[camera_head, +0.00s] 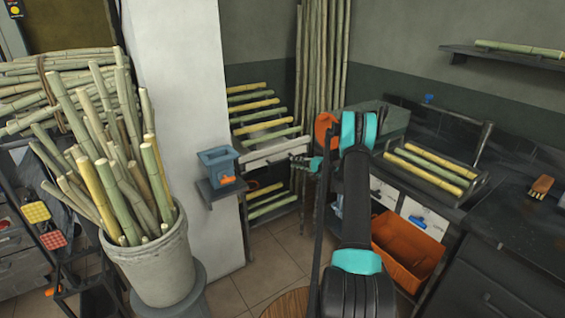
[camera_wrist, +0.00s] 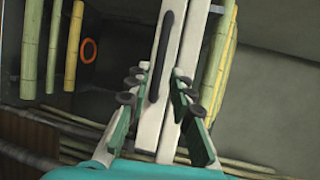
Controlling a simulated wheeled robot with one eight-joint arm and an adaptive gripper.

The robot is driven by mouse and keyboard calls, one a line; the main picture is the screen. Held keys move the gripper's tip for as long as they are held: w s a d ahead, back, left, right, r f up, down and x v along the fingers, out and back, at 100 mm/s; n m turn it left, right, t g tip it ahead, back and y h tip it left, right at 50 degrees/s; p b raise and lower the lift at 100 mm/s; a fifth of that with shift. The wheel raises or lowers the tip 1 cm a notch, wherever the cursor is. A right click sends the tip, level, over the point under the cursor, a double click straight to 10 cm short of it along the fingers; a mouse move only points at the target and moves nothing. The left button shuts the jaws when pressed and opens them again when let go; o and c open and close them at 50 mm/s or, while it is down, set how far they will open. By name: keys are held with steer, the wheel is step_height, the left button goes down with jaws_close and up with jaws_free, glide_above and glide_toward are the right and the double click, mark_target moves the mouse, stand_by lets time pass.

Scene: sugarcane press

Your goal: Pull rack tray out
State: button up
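The rack (camera_head: 262,125) stands behind the white wall, with green and yellow cane lying across its levels. Its white tray front (camera_head: 272,152) is at mid height in the head view. In the wrist view the tray front (camera_wrist: 188,50) runs steeply from top to bottom and carries a long dark handle (camera_wrist: 165,55). My gripper (camera_head: 301,162) is at the right end of the tray front. In the wrist view my gripper (camera_wrist: 158,82) is open, its fingers on either side of the handle's lower end. I cannot tell whether they touch it. How far the tray is out is unclear.
A white pillar (camera_head: 185,90) with a small blue-grey box (camera_head: 219,165) on a ledge stands left of the rack. A bucket of cane (camera_head: 155,265) is at left. An orange crate (camera_head: 405,248) and counters are at right. Tiled floor shows before the rack.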

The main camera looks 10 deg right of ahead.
mark_target(282, 160)
steer(key=x, duration=0.8)
steer(key=shift+w+a, duration=0.1)
steer(key=shift+a, duration=0.05)
steer(key=shift+c, duration=0.6)
jaws_close()
